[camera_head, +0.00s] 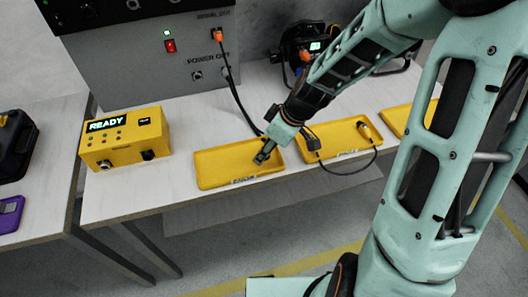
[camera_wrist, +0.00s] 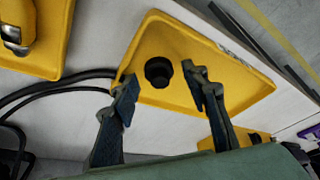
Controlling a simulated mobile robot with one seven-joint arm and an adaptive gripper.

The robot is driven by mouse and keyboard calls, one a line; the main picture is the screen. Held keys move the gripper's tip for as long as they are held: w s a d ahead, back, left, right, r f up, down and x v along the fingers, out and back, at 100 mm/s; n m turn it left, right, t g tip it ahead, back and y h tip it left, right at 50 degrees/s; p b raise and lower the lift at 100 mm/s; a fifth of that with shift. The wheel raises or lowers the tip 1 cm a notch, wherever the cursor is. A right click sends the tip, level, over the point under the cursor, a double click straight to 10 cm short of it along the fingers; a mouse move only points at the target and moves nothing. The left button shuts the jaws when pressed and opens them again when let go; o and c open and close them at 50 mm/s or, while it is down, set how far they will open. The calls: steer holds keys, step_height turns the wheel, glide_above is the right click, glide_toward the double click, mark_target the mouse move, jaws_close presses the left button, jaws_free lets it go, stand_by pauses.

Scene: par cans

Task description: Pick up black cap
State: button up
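The black cap (camera_wrist: 158,71) is a small dark round piece with a narrower flange or rim, lying in a yellow tray (camera_wrist: 236,72) in the wrist view. My gripper (camera_wrist: 162,80) is open, with its two fingers spread to either side of the cap's line of sight. The cap appears apart from both fingers. In the head view, my gripper (camera_head: 264,156) hangs over the right part of the left yellow tray (camera_head: 212,166). The cap is hidden behind it there.
A second yellow tray (camera_head: 316,150) on the right holds a connector on a black cable. A yellow READY box (camera_head: 124,140) stands to the left. A grey power panel (camera_head: 150,70) rises behind, with a cable hanging from it.

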steer(key=c, duration=0.6)
steer(key=shift+r, duration=0.2)
